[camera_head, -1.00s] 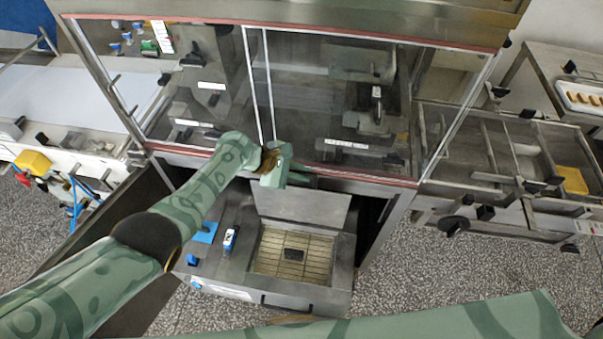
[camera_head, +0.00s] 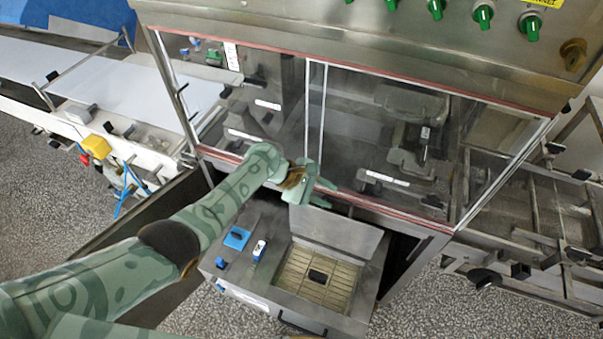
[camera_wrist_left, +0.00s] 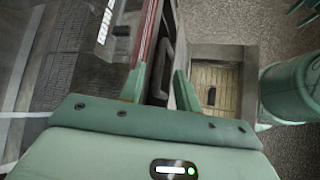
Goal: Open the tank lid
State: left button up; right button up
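The tank (camera_head: 318,285) is a low steel box below the glazed hood, with a wire mesh floor showing inside its open top. Its grey lid panel (camera_head: 340,251) stands raised at the back of the opening. My left gripper (camera_head: 326,193) is just above the lid's upper left edge, at the hood's red-edged lower rim. In the left wrist view its fingers (camera_wrist_left: 159,80) are apart, with nothing clearly held between them. The mesh opening (camera_wrist_left: 222,85) shows right of the fingers. Green finger-like pieces at the top right corner there may be my right gripper, cut off.
The glass hood (camera_head: 400,125) with its red lower rim stands close behind the left gripper. A metal frame stands at the right. A white conveyor (camera_head: 60,68) lies at the left. Speckled floor (camera_head: 430,300) is free right of the tank.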

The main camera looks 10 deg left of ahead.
pick_arm(q)
jog(key=p+v, duration=0.2)
jog(key=v, duration=0.9)
jog(key=shift+p, duration=0.35)
jog(key=shift+s, duration=0.1)
